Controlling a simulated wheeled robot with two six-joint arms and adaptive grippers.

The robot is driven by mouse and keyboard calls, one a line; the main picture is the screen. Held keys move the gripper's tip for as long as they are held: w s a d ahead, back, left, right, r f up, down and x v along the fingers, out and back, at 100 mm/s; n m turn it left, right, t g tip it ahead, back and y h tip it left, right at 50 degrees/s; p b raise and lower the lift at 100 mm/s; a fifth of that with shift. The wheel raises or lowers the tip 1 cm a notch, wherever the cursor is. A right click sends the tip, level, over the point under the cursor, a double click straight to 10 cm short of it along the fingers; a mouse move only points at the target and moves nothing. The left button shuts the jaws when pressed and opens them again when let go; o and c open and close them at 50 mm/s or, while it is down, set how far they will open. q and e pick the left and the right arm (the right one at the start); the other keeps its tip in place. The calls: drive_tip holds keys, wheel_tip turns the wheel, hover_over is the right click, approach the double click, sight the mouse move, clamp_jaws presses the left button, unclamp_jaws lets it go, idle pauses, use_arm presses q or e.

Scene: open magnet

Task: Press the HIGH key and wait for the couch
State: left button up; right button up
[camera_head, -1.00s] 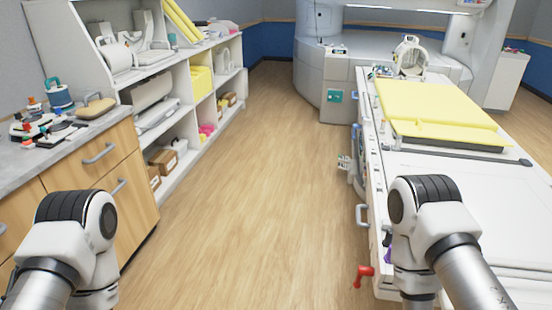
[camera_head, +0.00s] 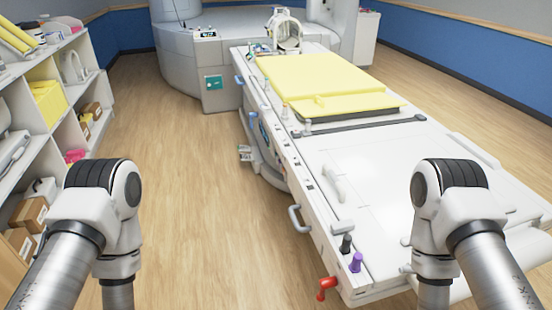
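The couch (camera_head: 375,175) is a long white table with yellow pads (camera_head: 320,80) on its far half. It runs from the open magnet (camera_head: 240,35) at the back toward the right foreground. A small teal panel (camera_head: 213,83) is on the magnet's front, and a small dark display (camera_head: 206,35) sits above it. I cannot make out a key labelled HIGH. Links of my two arms show at lower left and lower right; both grippers are out of view.
A red lever (camera_head: 326,288), a purple knob (camera_head: 356,262) and a grey side handle (camera_head: 298,219) are at the couch's near end. White shelves (camera_head: 62,100) with boxes stand along the left. The wooden floor (camera_head: 185,190) between shelves and couch is clear.

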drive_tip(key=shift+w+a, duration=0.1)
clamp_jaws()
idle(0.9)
